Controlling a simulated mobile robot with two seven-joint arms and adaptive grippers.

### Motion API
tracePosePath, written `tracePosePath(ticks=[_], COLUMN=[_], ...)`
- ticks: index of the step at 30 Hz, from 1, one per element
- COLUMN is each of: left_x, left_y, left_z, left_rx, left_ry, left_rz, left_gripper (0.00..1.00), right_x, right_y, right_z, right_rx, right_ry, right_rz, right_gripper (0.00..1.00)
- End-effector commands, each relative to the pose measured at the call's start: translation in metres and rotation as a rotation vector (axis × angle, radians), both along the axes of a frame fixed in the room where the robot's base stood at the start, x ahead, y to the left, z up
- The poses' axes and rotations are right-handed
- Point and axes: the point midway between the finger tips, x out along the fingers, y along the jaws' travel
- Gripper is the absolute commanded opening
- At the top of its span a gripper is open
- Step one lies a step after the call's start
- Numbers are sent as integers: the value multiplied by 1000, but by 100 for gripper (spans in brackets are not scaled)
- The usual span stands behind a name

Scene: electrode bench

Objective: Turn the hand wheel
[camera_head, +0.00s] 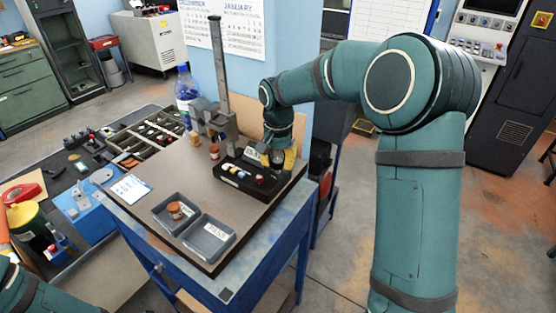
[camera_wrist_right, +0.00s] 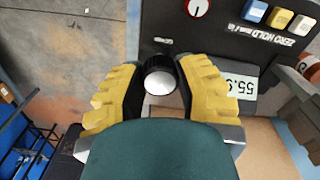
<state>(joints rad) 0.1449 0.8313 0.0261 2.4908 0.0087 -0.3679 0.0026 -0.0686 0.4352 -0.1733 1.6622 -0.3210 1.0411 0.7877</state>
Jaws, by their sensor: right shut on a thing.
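The hand wheel (camera_wrist_right: 160,80), a black ribbed knob with a pale face, sits on the side of a black instrument box (camera_wrist_right: 165,35). My right gripper (camera_wrist_right: 160,72) has its yellow fingers on both sides of the wheel and is shut on it. In the head view, my right gripper (camera_head: 289,158) is at the right end of the black box (camera_head: 232,184) on the bench, and the wheel is largely hidden there. My left gripper is out of view; only part of my left arm shows at the lower left.
The box carries a display (camera_wrist_right: 240,86), coloured buttons (camera_wrist_right: 280,17) and a red knob (camera_wrist_right: 196,7). A metal stand (camera_head: 222,70) rises behind it. Two grey trays (camera_head: 208,251) and a paper card (camera_head: 130,188) lie on the bench top (camera_head: 170,170). A bottle (camera_head: 186,88) stands behind.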

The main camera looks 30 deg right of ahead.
Motion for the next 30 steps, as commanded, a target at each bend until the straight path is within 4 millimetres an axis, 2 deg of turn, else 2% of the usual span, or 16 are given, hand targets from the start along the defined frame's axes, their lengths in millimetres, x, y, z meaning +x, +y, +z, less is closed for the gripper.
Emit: tracePosePath(ticks=[9,21,22,24,25,30], left_x=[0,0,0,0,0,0], left_y=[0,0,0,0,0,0], left_z=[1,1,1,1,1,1], left_rx=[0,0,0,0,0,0], left_ry=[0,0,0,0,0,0], left_rz=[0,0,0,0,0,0], left_gripper=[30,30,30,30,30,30], right_x=[0,0,-1,0,0,0], right_y=[0,0,0,0,0,0], right_z=[-1,-1,-1,-1,-1,-1], right_rx=[0,0,0,0,0,0], right_ry=[1,3,3,3,3,1], right_rz=[-74,-79,-79,-79,-79,-78], right_gripper=[0,0,38,63,67,67])
